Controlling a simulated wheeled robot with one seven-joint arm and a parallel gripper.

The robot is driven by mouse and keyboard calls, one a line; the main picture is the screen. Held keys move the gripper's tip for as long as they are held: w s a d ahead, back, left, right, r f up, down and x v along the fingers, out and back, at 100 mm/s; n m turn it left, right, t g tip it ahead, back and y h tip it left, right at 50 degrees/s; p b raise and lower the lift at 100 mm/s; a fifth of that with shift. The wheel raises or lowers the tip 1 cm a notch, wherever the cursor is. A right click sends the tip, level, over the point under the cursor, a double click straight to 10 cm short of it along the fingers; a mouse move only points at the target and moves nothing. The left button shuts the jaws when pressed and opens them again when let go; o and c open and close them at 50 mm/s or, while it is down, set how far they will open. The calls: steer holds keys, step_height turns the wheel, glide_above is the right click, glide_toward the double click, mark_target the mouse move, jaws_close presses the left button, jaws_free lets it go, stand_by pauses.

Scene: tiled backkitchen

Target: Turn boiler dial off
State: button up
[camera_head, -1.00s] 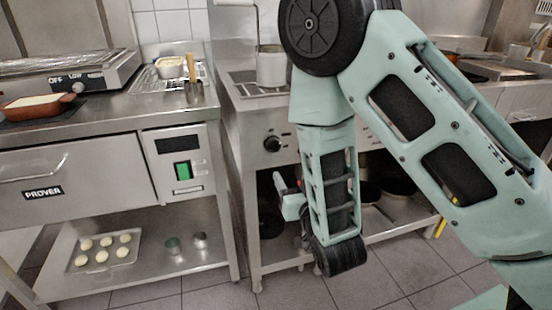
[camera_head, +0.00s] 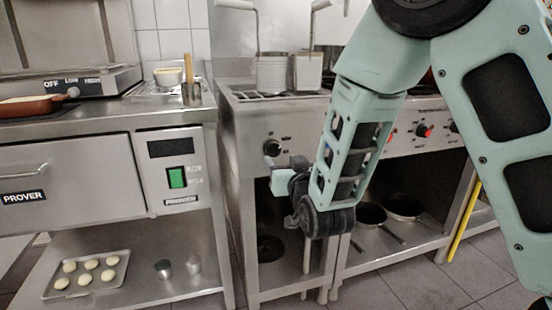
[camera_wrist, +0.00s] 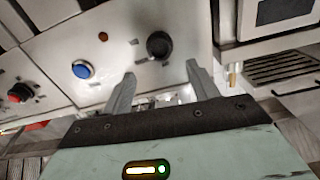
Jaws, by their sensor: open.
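The boiler (camera_head: 240,130) is the steel unit with two baskets in its top, at the middle of the head view. Its black round dial (camera_head: 273,148) is on the front panel. The dial (camera_wrist: 159,45) also shows in the wrist view, top middle, just beyond the fingertips and between their lines. My gripper (camera_head: 272,162) is just below and in front of the dial in the head view. In the wrist view my gripper (camera_wrist: 160,72) is open, with nothing between its fingers. The fingers look apart from the dial. The dial's exact setting is too small to read.
A prover (camera_head: 70,180) with a green switch stands left of the boiler. A blue button (camera_wrist: 82,69) and a red knob (camera_wrist: 19,92) are on the panels left of the dial in the wrist view. Pans (camera_head: 403,207) sit on the low shelf to the right.

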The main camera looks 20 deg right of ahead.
mark_target(274, 150)
steer(key=w, duration=0.7)
steer(key=shift+w+b, duration=0.2)
steer(key=shift+b, duration=0.1)
steer(key=c, duration=1)
